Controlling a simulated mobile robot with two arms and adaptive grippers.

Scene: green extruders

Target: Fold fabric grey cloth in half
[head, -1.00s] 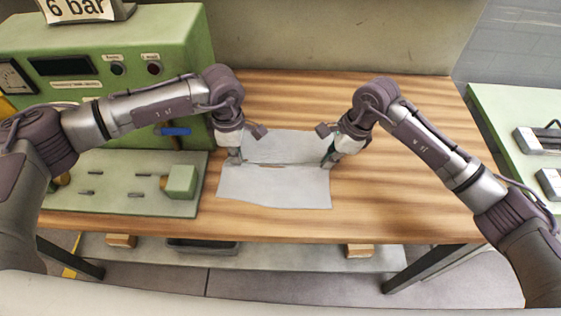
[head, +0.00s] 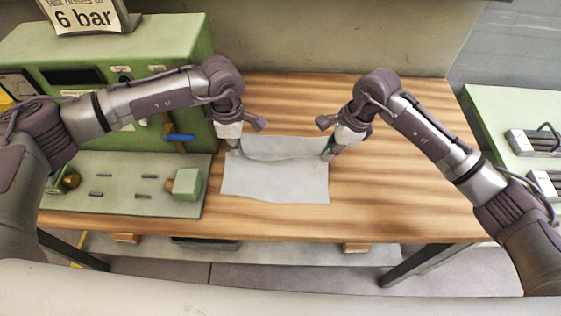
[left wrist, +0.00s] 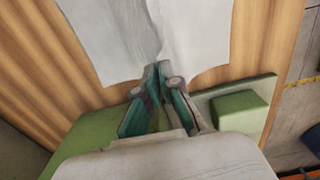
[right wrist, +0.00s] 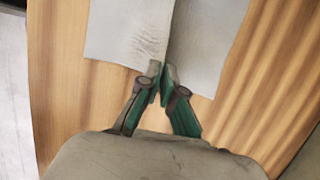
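The grey cloth (head: 275,182) lies on the wooden table, with a raised crease running left to right between my grippers. A narrower part of it shows beyond the crease and a wider flat part on the near side. My left gripper (head: 234,150) is at the cloth's left edge; in the left wrist view its fingertips (left wrist: 160,72) are closed together on the cloth. My right gripper (head: 330,155) is at the right edge; in the right wrist view its fingertips (right wrist: 161,72) are closed on the cloth (right wrist: 130,32). The surface under the crease is hidden.
A green control box (head: 110,75) with a blue-handled valve (head: 180,138) and a green plate with pegs (head: 120,185) stand left of the cloth. The wooden table (head: 400,190) is clear to the right. A green bench (head: 500,120) stands beyond its right side.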

